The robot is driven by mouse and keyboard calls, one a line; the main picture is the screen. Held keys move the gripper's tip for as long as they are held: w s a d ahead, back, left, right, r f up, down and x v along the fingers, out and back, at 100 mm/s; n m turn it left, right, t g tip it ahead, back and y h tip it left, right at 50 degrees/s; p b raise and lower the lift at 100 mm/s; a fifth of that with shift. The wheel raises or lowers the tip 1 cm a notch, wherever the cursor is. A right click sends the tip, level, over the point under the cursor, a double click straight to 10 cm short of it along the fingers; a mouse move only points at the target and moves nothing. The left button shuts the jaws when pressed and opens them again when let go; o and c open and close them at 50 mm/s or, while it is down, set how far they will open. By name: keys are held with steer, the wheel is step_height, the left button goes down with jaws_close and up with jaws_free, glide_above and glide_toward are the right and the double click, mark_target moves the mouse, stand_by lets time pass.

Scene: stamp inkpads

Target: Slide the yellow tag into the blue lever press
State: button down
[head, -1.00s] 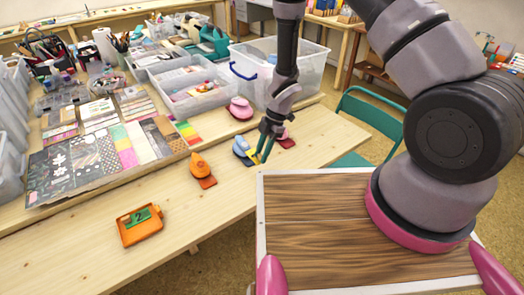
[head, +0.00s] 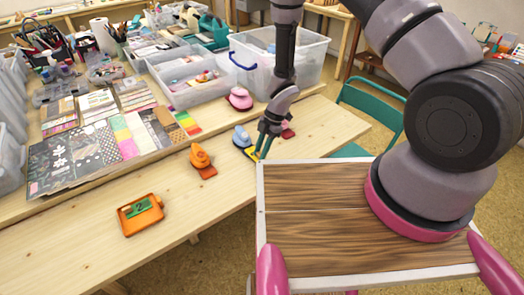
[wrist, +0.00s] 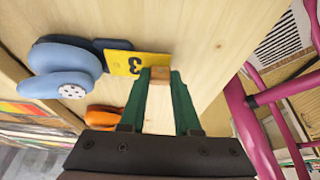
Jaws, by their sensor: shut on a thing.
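The blue lever press (head: 241,137) stands on the wooden table; in the wrist view its rounded blue lever (wrist: 62,70) lies at the left, with a dark blue base behind. The flat yellow tag (wrist: 122,62), marked with a 3, lies beside the base, its left edge at or against it; I cannot tell whether it is inside. My gripper (wrist: 159,76) is shut on the small brown block at the tag's right end. In the head view the tag (head: 251,153) shows just left of my gripper (head: 262,153), low at the table top.
An orange press (head: 201,157) stands to the left, a pink press (head: 239,98) behind, and a red one (head: 288,131) partly hidden behind my gripper. An orange tray (head: 128,227) holds a green tag. The table's front edge is close to my gripper.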

steer(key=shift+w+a, duration=0.45)
steer(key=shift+w, duration=0.25)
steer(key=shift+w+a, duration=0.45)
steer(key=shift+w, duration=0.2)
steer(key=c, duration=0.5)
jaws_free()
steer(key=shift+c, duration=0.2)
steer(key=shift+r, duration=0.1)
step_height(320, 180, up, 7)
